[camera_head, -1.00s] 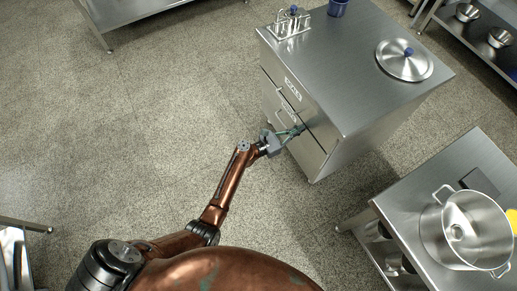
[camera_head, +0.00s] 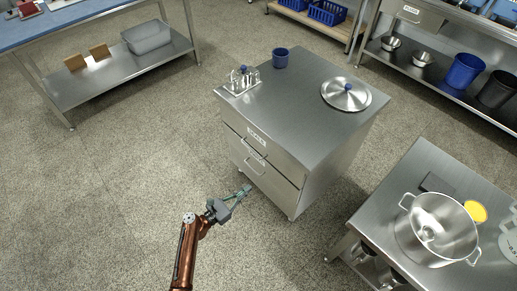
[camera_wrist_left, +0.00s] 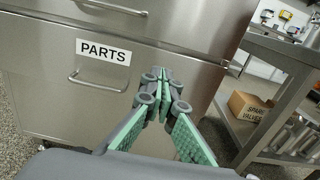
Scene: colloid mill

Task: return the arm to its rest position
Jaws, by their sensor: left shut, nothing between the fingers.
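My left arm comes up from the bottom of the head view. Its gripper (camera_head: 241,193) is shut and empty, in front of the lower part of a steel drawer cabinet (camera_head: 327,177). The left wrist view shows the green-padded fingers (camera_wrist_left: 164,88) together, pointing at the cabinet front. There a drawer labelled PARTS (camera_wrist_left: 103,51) has a bar handle (camera_wrist_left: 98,83) left of the fingers. The drawers look closed. I cannot tell whether the fingertips touch the cabinet front. My right gripper is not in view.
On the cabinet stand a blue cup (camera_head: 280,58), a small rack (camera_head: 241,81) and a round lid (camera_head: 346,94). A steel table (camera_head: 382,207) at the right holds a large pot (camera_head: 436,229). A workbench (camera_head: 84,24) stands at the back left. The floor left of the cabinet is clear.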

